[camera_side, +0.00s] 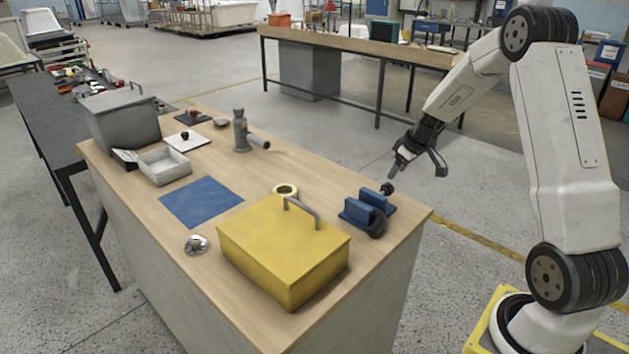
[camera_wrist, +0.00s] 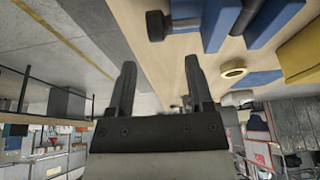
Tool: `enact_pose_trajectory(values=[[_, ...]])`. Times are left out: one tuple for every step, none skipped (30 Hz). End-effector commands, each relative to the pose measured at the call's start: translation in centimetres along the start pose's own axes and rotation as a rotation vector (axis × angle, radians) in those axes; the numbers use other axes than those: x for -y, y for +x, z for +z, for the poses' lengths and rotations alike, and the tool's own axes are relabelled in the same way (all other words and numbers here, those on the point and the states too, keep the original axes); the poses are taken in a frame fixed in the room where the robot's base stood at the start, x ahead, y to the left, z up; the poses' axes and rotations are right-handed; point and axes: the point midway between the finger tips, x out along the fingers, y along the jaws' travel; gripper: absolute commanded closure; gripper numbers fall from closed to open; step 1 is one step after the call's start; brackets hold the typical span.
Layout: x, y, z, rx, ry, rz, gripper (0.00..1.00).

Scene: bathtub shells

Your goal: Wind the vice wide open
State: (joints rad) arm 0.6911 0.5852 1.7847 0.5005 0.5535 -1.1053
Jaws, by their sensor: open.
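The blue vice (camera_side: 366,208) sits on the wooden bench top near its right corner. It has blue blocks and dark round parts at its ends. A dark knob (camera_side: 387,188) is on the side toward my arm. In the wrist view the vice (camera_wrist: 215,22) is at the upper right, with the dark knob (camera_wrist: 157,25) at its left end. My gripper (camera_side: 418,175) is open and empty, close to the knob and a little above it. In the wrist view the two fingers of my gripper (camera_wrist: 160,65) point toward the knob without enclosing it. I cannot tell the exact jaw gap.
A yellow box (camera_side: 283,250) with a grey handle stands just left of the vice. A tape roll (camera_side: 285,189) lies behind the box. A blue mat (camera_side: 201,202), a grey pipe fitting (camera_side: 241,130) and an open tray (camera_side: 165,167) are farther left.

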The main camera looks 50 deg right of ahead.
Motion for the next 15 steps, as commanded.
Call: enact_pose_trajectory(values=[[0.2, 0.2, -0.4, 0.020, -0.007, -0.012, 0.34], [0.3, 0.3, -0.6, 0.035, -0.009, -0.018, 0.34], [0.3, 0.4, -0.9, 0.058, -0.012, -0.026, 0.34], [0.4, 0.4, -1.0, 0.078, -0.013, -0.032, 0.34], [0.5, 0.5, -1.2, 0.099, -0.014, -0.036, 0.34], [0.5, 0.6, -1.4, 0.129, -0.016, -0.039, 0.34], [0.5, 0.6, -1.6, 0.152, -0.016, -0.040, 0.34], [0.5, 0.6, -1.7, 0.176, -0.015, -0.039, 0.34], [0.5, 0.6, -1.8, 0.208, -0.013, -0.035, 0.34], [0.4, 0.6, -1.9, 0.232, -0.011, -0.031, 0.34], [0.4, 0.6, -2.0, 0.253, -0.009, -0.025, 0.34], [0.3, 0.6, -2.1, 0.281, -0.006, -0.017, 0.34], [0.2, 0.5, -2.2, 0.299, -0.002, -0.011, 0.34], [0.1, 0.5, -2.2, 0.315, 0.000, -0.004, 0.34], [0.0, 0.4, -2.3, 0.334, 0.003, 0.005, 0.34]])
